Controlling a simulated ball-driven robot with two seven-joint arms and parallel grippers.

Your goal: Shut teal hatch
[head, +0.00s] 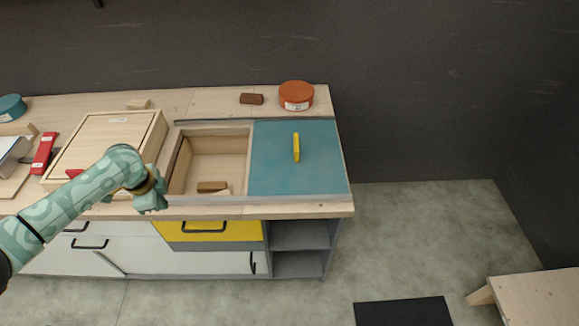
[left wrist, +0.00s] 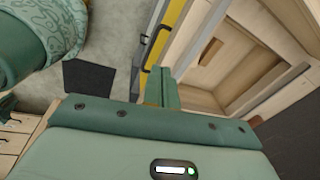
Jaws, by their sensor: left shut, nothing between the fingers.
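The teal hatch (head: 318,170) is a flat panel over the right half of a framed opening in the counter, with an upright yellow handle (head: 296,147). The left half is open and shows a wooden compartment (head: 225,150), which also shows in the left wrist view (left wrist: 205,82). A brown block (head: 212,187) lies inside it. My left gripper (head: 152,203) is shut and empty, at the counter's front edge just left of the opening, away from the handle. Its fingers show in the left wrist view (left wrist: 162,88). My right gripper is not in view.
An orange round tin (head: 296,95) and a brown block (head: 251,98) stand behind the hatch. A pale wooden lidded box (head: 100,150) lies left of the opening. A yellow drawer (head: 210,231) is below the front edge. The floor at the right is mostly clear.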

